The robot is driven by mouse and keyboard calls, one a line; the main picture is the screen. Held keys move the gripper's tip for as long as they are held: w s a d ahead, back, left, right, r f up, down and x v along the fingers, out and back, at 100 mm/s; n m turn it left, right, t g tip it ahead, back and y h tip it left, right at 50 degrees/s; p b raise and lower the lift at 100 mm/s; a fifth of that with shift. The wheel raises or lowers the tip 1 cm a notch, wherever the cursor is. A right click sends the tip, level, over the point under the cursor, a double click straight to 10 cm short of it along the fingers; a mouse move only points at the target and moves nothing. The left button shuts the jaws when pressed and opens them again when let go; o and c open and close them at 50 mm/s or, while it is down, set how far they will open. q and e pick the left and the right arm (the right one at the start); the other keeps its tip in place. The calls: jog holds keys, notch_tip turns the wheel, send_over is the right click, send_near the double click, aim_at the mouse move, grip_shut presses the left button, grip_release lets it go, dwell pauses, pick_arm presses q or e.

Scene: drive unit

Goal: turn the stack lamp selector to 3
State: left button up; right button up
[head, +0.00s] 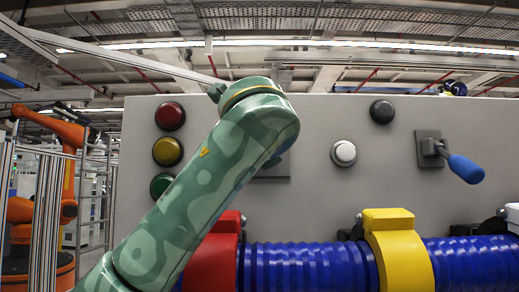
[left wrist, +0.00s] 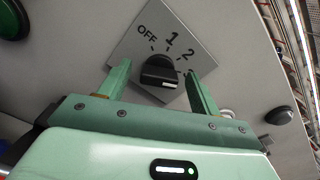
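The selector is a black knob (left wrist: 158,70) on a grey square plate (left wrist: 150,22) marked OFF, 1 and 2 in the left wrist view. A marking right of the 2 is mostly hidden by a finger. A white mark shows on the knob's near lower right; I cannot tell which number it points to. My left gripper (left wrist: 157,74) is open, its green fingers on either side of the knob with gaps visible. In the head view my left arm covers the knob and gripper; only the plate's lower right part (head: 277,172) shows. My right gripper is not in view.
Red (head: 170,116), yellow (head: 167,151) and green (head: 162,186) lamps line the panel's left. A white button (head: 344,153), a black button (head: 382,111) and a blue-handled lever (head: 464,168) are to the right. Blue hose (head: 310,266) with a yellow clamp (head: 402,262) runs below.

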pick_arm(q)
jog(key=s+b, duration=0.8)
jog(key=s, duration=0.8)
jog(key=shift+s, duration=0.15)
jog(key=shift+f, duration=0.1)
